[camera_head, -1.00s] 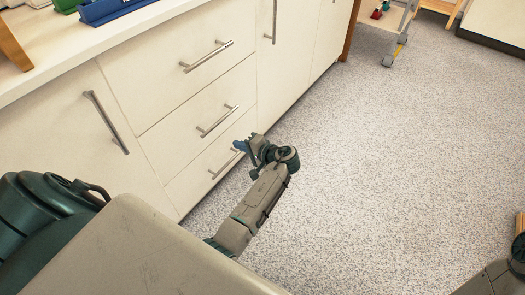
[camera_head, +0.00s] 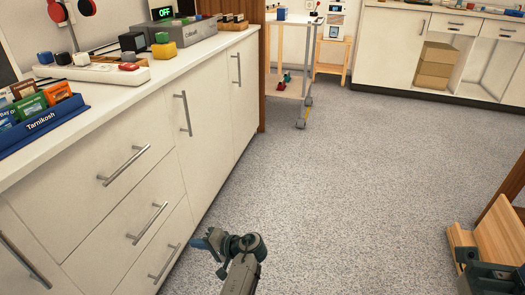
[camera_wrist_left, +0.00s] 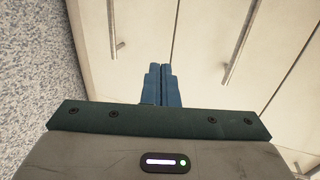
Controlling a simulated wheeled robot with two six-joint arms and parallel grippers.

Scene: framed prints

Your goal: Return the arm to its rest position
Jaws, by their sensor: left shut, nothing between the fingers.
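My left arm comes in at the bottom of the head view, low beside the cabinet drawers. In the left wrist view the two blue fingers (camera_wrist_left: 161,88) lie together, shut and empty. Pale cabinet fronts and metal handles show beyond them; I cannot tell the exact gap. Part of my right arm shows at the bottom right of the head view, with its gripper not visible.
The cabinet (camera_head: 115,190) with bar handles runs along the left. Its counter carries a blue card rack (camera_head: 45,128) and a grey device (camera_head: 170,36). A wheeled cart (camera_head: 291,60) stands at the back. A wooden piece (camera_head: 492,240) is at right. The middle floor (camera_head: 340,170) is open.

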